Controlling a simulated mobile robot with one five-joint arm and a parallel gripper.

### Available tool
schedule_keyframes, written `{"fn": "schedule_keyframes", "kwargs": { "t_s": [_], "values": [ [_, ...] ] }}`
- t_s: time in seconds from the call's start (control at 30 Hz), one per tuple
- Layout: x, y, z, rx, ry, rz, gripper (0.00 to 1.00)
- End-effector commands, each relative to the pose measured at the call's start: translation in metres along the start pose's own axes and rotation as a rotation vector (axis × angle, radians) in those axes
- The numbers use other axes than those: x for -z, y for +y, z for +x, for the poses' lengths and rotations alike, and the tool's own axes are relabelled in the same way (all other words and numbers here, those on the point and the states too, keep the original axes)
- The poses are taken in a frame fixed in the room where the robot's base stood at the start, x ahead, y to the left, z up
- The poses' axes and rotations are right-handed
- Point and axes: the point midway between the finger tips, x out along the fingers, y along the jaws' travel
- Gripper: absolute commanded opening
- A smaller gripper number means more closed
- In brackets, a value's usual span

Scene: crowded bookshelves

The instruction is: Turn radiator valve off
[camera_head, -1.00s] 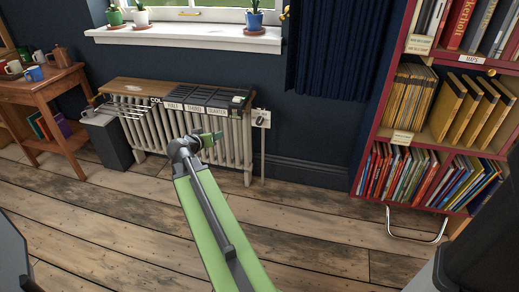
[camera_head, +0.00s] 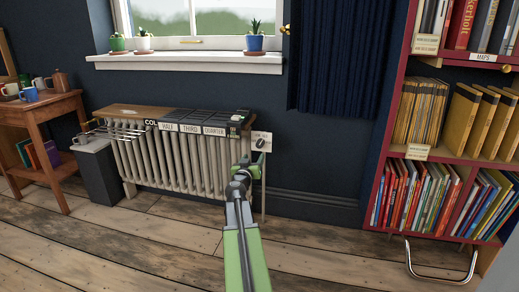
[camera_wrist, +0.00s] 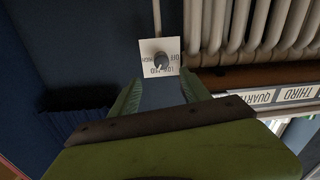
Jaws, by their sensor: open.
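In the head view the knob (camera_head: 261,143) sits on the plate at the radiator's right end. A pale mark on the knob lies near LOW and MID, but I cannot tell its exact setting. My gripper (camera_wrist: 160,90) is open and empty, its two green fingers short of the plate, with the knob between them in view. In the head view my gripper (camera_head: 251,167) is just below the plate.
The cream radiator (camera_head: 170,165) has a wooden shelf with labelled trays (camera_head: 200,120) on top. A dark bin (camera_head: 98,172) stands at its left, under a metal rack. A red bookcase (camera_head: 375,170) is at the right. Dark wall and bare floor lie between.

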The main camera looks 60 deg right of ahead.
Motion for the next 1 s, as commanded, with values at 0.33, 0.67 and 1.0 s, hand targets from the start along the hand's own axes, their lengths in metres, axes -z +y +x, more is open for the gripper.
{"fn": "schedule_keyframes", "kwargs": {
  "t_s": [0.33,0.67,1.0],
  "values": [
    [0.0,-0.001,0.092,-0.001,-0.001,0.0,0.55],
    [-0.001,0.001,0.129,-0.001,-0.001,0.0,0.55],
    [-0.001,0.001,0.129,-0.001,-0.001,0.0,0.45]
  ]
}}
